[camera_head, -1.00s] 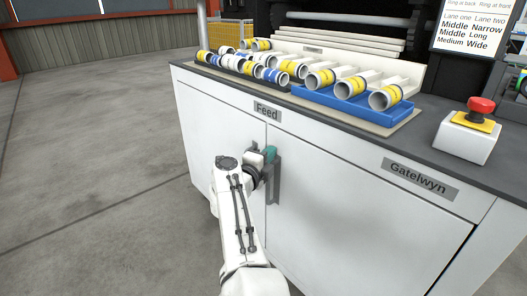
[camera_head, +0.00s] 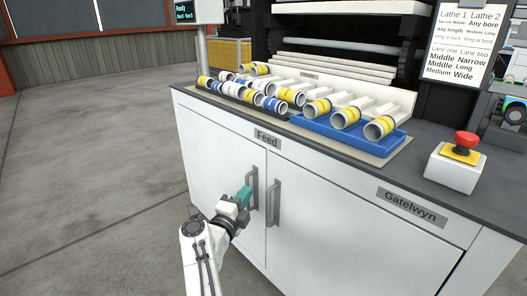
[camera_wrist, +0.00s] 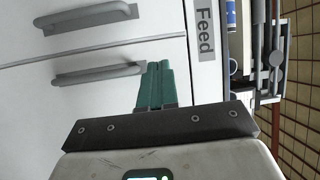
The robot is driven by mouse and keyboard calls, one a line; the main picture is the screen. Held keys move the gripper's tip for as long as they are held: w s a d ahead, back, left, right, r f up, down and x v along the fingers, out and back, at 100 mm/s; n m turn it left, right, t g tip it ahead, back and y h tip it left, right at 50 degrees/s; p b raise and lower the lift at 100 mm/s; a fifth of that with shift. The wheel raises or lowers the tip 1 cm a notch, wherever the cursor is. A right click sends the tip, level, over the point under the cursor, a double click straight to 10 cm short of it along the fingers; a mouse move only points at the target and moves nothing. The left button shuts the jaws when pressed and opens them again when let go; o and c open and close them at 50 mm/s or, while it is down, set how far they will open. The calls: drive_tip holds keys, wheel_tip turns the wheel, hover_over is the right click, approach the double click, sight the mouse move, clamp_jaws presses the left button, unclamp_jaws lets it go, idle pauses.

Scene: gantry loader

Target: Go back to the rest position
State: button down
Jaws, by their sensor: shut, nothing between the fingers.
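My gripper (camera_head: 245,193) is in front of the white cabinet's doors, beside the two grey vertical door handles. In the wrist view my gripper (camera_wrist: 158,68) shows its two teal fingers together with nothing between them. The right door handle (camera_head: 273,202) stands just right of the fingers in the head view, and the left handle (camera_head: 255,187) is partly behind them. Both handles, the nearer one (camera_wrist: 98,75) and the farther one (camera_wrist: 85,17), also show in the wrist view. I cannot tell whether the fingertips touch the cabinet.
The cabinet (camera_head: 330,225) carries a dark worktop with a blue tray (camera_head: 350,143) of yellow-banded tubes, more tubes to its left, and a red stop button (camera_head: 466,142) on a white box. A sign (camera_head: 464,45) stands behind. Grey floor (camera_head: 90,150) is free at left.

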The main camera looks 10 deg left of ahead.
drive_tip(key=w+d+f+n+t+y, duration=0.25)
drive_tip(key=d+n, duration=0.25)
drive_tip(key=d, duration=0.3)
drive_tip(key=s+d+f+n+g+y, duration=0.6)
drive_tip(key=s+d+f+n+y, duration=0.4)
drive_tip(key=d+n, duration=0.3)
drive_tip(key=s+d+f+n+g+h, duration=0.1)
drive_tip(key=s+d+f+g+h, duration=0.25)
drive_tip(key=s, duration=0.75)
drive_tip(key=s+d+f+n+g+h, duration=0.1)
drive_tip(key=s+d+f+g, duration=0.25)
drive_tip(key=s+d, duration=0.55)
drive_tip(key=s+d+f+n+g+h, duration=0.1)
drive_tip(key=s+d+f+g+h, duration=0.2)
drive_tip(key=s, duration=1)
drive_tip(key=s+d+r+g+p, duration=0.2)
drive_tip(key=s+r+g, duration=0.15)
drive_tip(key=s, duration=0.75)
wheel_tip(320, 180, up, 24)
drive_tip(key=p, duration=2.4)
drive_tip(key=shift+m, duration=0.4)
drive_tip(key=shift+w, duration=0.1)
